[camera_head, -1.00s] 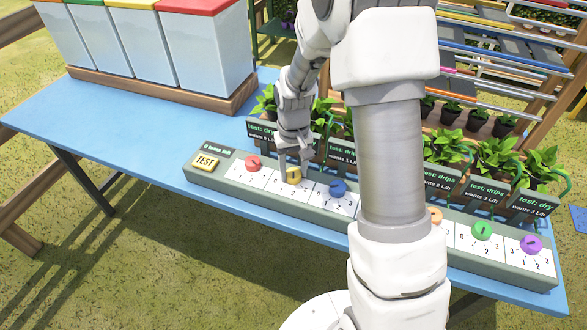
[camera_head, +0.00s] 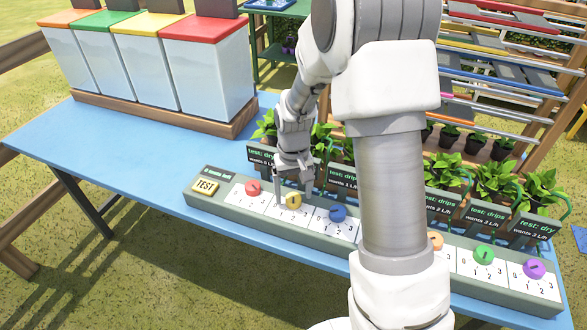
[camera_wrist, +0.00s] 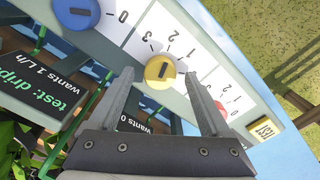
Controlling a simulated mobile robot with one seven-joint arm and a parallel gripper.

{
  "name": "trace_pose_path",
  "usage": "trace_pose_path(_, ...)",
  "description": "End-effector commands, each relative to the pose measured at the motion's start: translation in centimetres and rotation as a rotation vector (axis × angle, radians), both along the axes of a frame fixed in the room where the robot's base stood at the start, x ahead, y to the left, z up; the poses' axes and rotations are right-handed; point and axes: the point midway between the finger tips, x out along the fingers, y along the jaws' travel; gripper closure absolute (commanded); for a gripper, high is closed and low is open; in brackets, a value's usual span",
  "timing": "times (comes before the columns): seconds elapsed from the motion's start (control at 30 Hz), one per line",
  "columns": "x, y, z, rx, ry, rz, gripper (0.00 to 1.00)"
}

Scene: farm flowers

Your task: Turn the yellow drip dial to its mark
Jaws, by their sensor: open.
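The yellow dial (camera_head: 292,200) is a round knob with a dark pointer line, on a white numbered plate of the long grey-green panel (camera_head: 233,208). In the wrist view the yellow dial (camera_wrist: 158,72) lies between and slightly beyond the fingertips. I cannot make out a separate mark. My gripper (camera_head: 293,200) is open, pointing down over the dial; the fingers (camera_wrist: 161,77) stand on either side of it with gaps. I cannot tell how high the tips are above the plate.
The red dial (camera_head: 253,188) and blue dial (camera_head: 338,213) sit on either side, the red one near my right-hand finger in the wrist view. A yellow TEST button (camera_head: 205,186) is at the panel's left end. Signs (camera_head: 345,177) and potted plants stand close behind. The blue table (camera_head: 140,165) is clear at left.

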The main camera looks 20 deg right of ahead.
Motion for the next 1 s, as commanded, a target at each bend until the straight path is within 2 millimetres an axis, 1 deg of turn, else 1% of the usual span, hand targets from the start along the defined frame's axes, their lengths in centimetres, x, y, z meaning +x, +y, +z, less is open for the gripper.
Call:
trace_pose_path(0.17,0.1,0.0,3.8,0.0,-0.007,0.0,0.18)
trace_pose_path(0.4,0.1,0.0,9.8,0.001,-0.007,0.0,0.18)
trace_pose_path(0.5,0.1,0.0,12.1,0.001,-0.006,0.0,0.18)
trace_pose_path(0.6,0.1,0.0,14.0,0.001,-0.006,0.0,0.18)
trace_pose_path(0.7,0.1,0.0,15.3,0.0,-0.004,0.0,0.18)
trace_pose_path(0.8,0.1,0.0,16.2,0.0,-0.003,0.0,0.18)
trace_pose_path(1.0,0.0,0.0,16.6,0.0,-0.001,0.0,0.18)
